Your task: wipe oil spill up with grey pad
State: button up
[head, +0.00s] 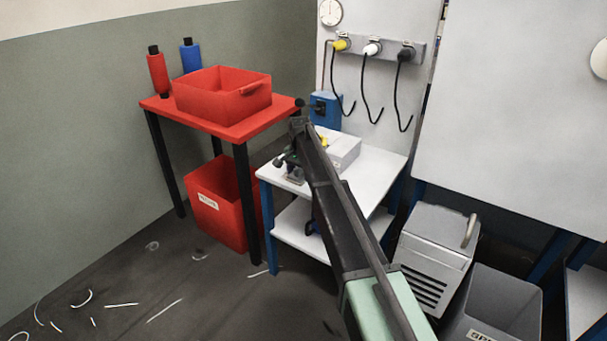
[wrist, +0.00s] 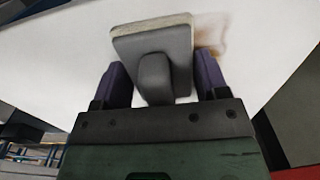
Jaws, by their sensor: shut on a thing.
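The grey pad (wrist: 183,72) has a raised grip block on its back and a pale layer along its far edge. My gripper (wrist: 156,78) is shut on that block, with one purple finger on each side. In the wrist view the pad is over the white tabletop; I cannot tell whether it touches. A brown oil stain (wrist: 213,35) shows just right of the pad's far edge, partly hidden by it. In the head view my gripper (head: 290,164) is over the white table (head: 382,168); the pad and the stain are too small to make out there.
A light grey box (head: 340,150) stands on the table just right of my gripper, with a blue unit (head: 325,108) behind. A red table (head: 245,128) with a red bin (head: 222,95) is at left. Hanging cables (head: 370,95) are above. A grey bin (head: 500,305) stands at lower right.

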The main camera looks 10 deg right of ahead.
jog(key=shift+w+a, duration=0.95)
jog(key=shift+a, duration=0.1)
jog(key=shift+f, duration=0.1)
jog(key=shift+s+d, duration=1.2)
jog(key=shift+d, duration=0.1)
jog(key=shift+s+d, duration=1.75)
jog(key=shift+d, duration=0.15)
jog(key=shift+s+d, duration=1.7)
jog(key=shift+d, duration=0.2)
notch_tip(320, 180, up, 6)
jog(key=p, duration=0.5)
jog(key=shift+p, duration=0.4)
jog(key=shift+w, duration=0.1)
